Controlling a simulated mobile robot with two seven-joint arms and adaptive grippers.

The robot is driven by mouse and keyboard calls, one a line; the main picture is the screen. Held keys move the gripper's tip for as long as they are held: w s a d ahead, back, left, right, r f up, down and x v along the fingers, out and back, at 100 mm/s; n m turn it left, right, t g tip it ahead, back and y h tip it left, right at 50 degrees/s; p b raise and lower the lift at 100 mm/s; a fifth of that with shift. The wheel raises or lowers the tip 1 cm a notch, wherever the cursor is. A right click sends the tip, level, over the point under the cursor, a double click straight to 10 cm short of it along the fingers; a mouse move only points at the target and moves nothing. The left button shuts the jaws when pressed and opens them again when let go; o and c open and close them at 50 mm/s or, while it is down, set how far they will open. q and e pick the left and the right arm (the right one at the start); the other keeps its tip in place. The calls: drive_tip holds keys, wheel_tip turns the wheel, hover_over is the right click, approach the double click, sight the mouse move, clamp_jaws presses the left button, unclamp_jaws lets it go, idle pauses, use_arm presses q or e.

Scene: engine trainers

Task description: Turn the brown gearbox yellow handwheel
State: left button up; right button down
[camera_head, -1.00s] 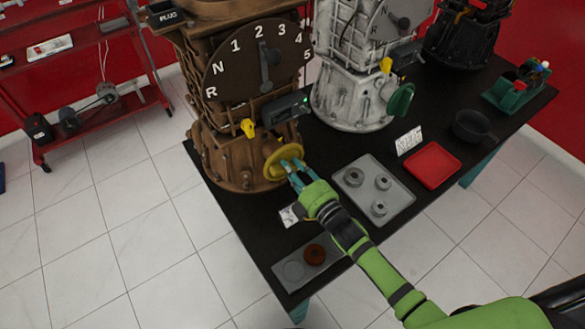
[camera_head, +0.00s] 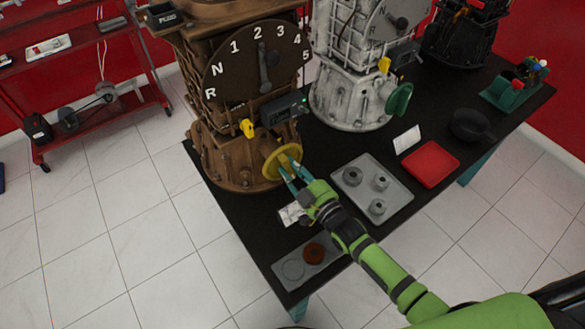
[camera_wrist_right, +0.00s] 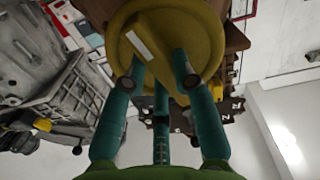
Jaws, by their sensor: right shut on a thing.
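The brown gearbox (camera_head: 228,150) stands at the left end of the dark table, with a numbered dial on its front. Its yellow handwheel (camera_head: 276,160) sits low on its right side and also shows large in the right wrist view (camera_wrist_right: 206,30). My right gripper (camera_head: 290,168) reaches it from the lower right. In the right wrist view the teal fingers (camera_wrist_right: 160,70) are at the wheel's face, shut on a raised yellow part that they partly cover. A white mark shows on the wheel there. My left gripper is not in view.
A white gearbox (camera_head: 345,85) with a green handwheel (camera_head: 399,99) stands to the right. A grey tray (camera_head: 352,200) with round parts, a red tray (camera_head: 431,164) and a black pan (camera_head: 472,126) lie on the table. A small plate (camera_head: 291,280) with a brown ring lies near the front.

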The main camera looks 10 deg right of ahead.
drive_tip(key=m, duration=0.4)
drive_tip(key=shift+f, duration=0.2)
drive_tip(key=shift+f+m+b, duration=0.1)
drive_tip(key=shift+m+b, duration=0.25)
drive_tip(key=shift+m, duration=1.55)
drive_tip(key=shift+s+m, duration=0.1)
drive_tip(key=shift+m, duration=0.2)
drive_tip(key=c, duration=1)
unclamp_jaws()
drive_tip(key=shift+s, duration=0.1)
drive_tip(key=v, duration=1.2)
